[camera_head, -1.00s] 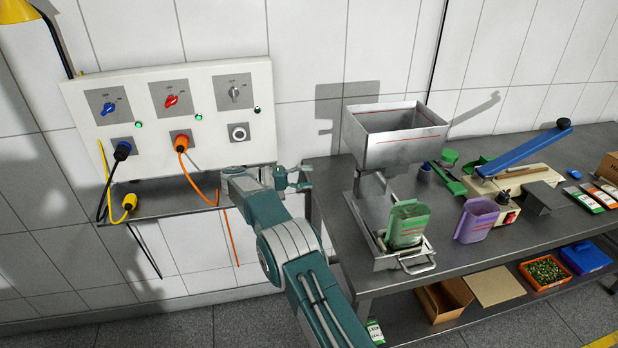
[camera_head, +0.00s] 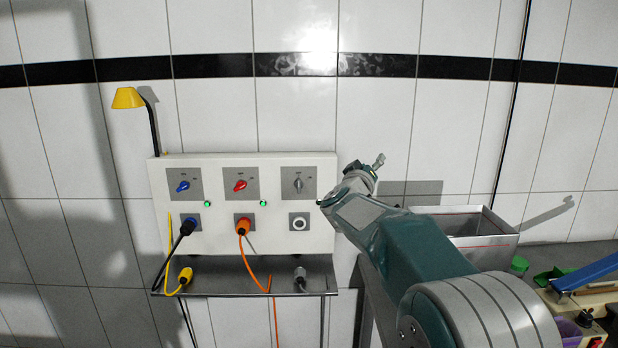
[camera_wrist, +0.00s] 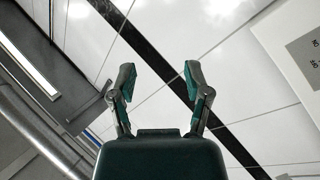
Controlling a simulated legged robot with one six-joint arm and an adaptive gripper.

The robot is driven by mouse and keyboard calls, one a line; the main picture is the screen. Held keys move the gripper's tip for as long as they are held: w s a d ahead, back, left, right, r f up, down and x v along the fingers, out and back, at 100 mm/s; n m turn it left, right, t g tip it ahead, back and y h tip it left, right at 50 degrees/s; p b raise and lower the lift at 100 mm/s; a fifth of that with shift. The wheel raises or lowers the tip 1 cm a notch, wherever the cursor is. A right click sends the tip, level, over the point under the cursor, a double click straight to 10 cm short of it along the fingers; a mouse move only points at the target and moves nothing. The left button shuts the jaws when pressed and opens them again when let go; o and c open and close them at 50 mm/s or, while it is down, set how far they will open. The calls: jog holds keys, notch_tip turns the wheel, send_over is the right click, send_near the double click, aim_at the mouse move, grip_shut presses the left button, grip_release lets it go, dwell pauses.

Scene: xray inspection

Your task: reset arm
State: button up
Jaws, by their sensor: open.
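My gripper (camera_head: 376,166) is raised in front of the tiled wall, just right of the control panel (camera_head: 245,165) in the head view. In the wrist view my gripper (camera_wrist: 158,85) has its two fingers apart with nothing between them. Beyond the fingers are white wall tiles and the black stripe, seen tilted. My arm's teal links come up from the lower right of the head view and hide part of the table and the metal hopper (camera_head: 500,232).
The panel has blue, red and grey switches, with blue and orange plugs in two sockets. A shelf (camera_head: 225,290) below holds a yellow plug (camera_head: 185,276) and a grey plug (camera_head: 300,275). A yellow lamp (camera_head: 128,98) stands above. A blue lever (camera_head: 588,272) is at right.

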jog(key=s+a+f+n+g+y, duration=0.1)
jog(key=s+a+n+g+y, duration=0.2)
jog(key=s+y, duration=1.05)
jog(key=s+d+f+m+g+h, duration=0.1)
jog(key=s+f+g, duration=0.2)
jog(key=s+f, duration=0.3)
jog(key=s+d+f+m+g+h, duration=0.1)
jog(key=s+f, duration=0.5)
jog(key=s, duration=1)
jog(key=s+d+f+m+g+h, duration=0.2)
jog(key=s+f+g, duration=0.3)
jog(key=s, duration=0.6)
jog(key=shift+f+m+h, duration=0.45)
jog(key=shift+f+m, duration=0.25)
